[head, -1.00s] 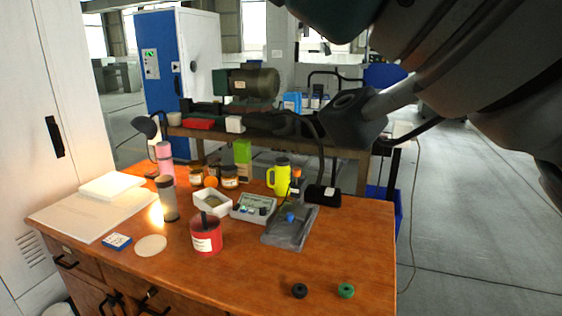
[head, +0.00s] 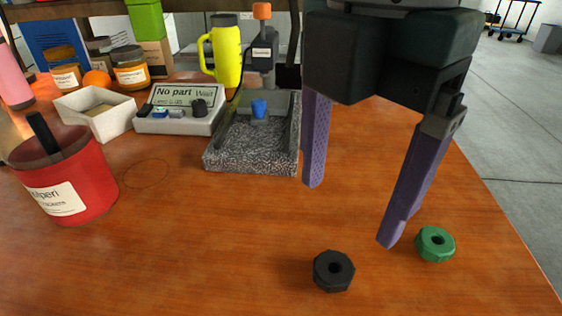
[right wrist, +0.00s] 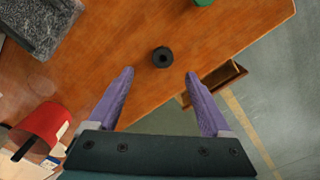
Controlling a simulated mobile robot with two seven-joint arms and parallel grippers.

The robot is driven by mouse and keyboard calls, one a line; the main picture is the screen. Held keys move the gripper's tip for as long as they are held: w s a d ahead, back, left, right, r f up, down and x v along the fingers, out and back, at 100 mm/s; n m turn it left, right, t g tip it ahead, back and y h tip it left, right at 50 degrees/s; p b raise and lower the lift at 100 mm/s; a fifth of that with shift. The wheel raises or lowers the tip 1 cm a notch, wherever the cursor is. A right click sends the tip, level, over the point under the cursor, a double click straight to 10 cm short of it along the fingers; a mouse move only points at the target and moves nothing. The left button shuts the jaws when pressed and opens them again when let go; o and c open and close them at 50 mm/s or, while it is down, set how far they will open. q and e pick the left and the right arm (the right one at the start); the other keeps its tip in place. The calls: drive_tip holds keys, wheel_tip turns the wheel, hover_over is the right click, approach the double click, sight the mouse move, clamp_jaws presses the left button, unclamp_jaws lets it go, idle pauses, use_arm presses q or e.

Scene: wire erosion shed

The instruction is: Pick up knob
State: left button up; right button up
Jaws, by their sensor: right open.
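Two knobs lie on the wooden table (head: 235,225). The black knob (head: 324,281) is at the front; in the right wrist view (right wrist: 156,63) it sits between the fingertips and a little beyond them. The green knob (head: 425,248) lies to its right and shows at the top edge of the right wrist view (right wrist: 204,2). My right gripper (head: 350,214) comes down from above with its purple fingers spread wide, empty and pointing at the table. In the head view its tips are behind the black knob and left of the green one. My left gripper is not in view.
A grey stone tray-like stand (head: 250,158) is behind the gripper, with a display box (head: 180,117) beside it. A red tin (head: 85,175) stands at left, a yellow flask (head: 226,55) at the back.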

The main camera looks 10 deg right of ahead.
sight(336, 259)
drive_tip(key=f, duration=0.3)
drive_tip(key=f+b, duration=0.1)
drive_tip(key=f, duration=0.1)
drive_tip(key=f+b, duration=0.1)
drive_tip(key=f, duration=0.2)
drive_tip(key=shift+s+f, duration=0.35)
drive_tip(key=shift+s, duration=0.05)
drive_tip(key=shift+f, duration=0.25)
drive_tip(key=shift+w, duration=0.1)
drive_tip(key=shift+c, duration=0.2)
clamp_jaws()
